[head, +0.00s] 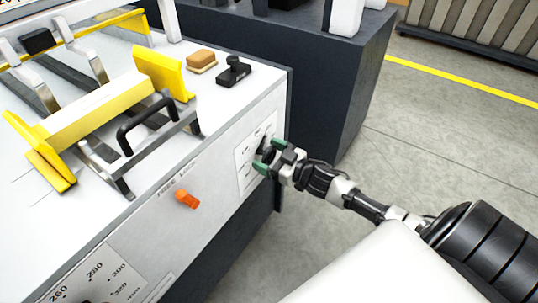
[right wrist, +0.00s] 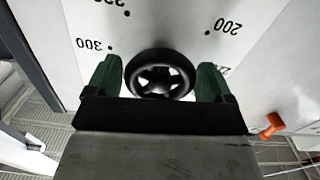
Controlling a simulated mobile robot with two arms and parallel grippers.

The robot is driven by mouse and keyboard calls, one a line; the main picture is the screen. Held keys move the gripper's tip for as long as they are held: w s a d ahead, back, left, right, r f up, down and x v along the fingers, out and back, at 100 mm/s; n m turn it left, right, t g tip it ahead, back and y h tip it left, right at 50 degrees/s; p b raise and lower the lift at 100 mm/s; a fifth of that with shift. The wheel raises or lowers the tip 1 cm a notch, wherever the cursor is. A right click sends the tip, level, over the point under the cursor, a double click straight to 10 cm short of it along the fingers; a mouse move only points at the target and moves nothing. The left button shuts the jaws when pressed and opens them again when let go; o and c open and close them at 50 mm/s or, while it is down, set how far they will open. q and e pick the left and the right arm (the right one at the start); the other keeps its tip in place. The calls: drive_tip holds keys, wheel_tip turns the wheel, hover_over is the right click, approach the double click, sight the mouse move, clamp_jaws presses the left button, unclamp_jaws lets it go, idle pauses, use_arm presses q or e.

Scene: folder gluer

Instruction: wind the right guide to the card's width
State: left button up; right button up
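My right gripper (head: 268,156) is at a small black handwheel on the machine's front panel. In the right wrist view its green fingertips (right wrist: 160,82) stand on either side of the black spoked handwheel (right wrist: 158,76), with no clear gap, so it looks shut on the rim. The printed scale around the wheel shows 300 at left and 200 at right; the pointer is hidden. On the machine top, a yellow guide plate (head: 165,73) stands at the right end of a pale yellow stack (head: 100,112), and another yellow plate (head: 40,150) at its left end. My left gripper is out of view.
An orange lock lever (head: 187,199) sticks out of the front panel left of my right gripper. A second numbered dial (head: 95,280) is lower left. A tan block (head: 202,61) and a black tool (head: 233,71) lie on the machine top. Open floor lies to the right.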

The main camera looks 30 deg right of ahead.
drive_tip(key=c, duration=0.6)
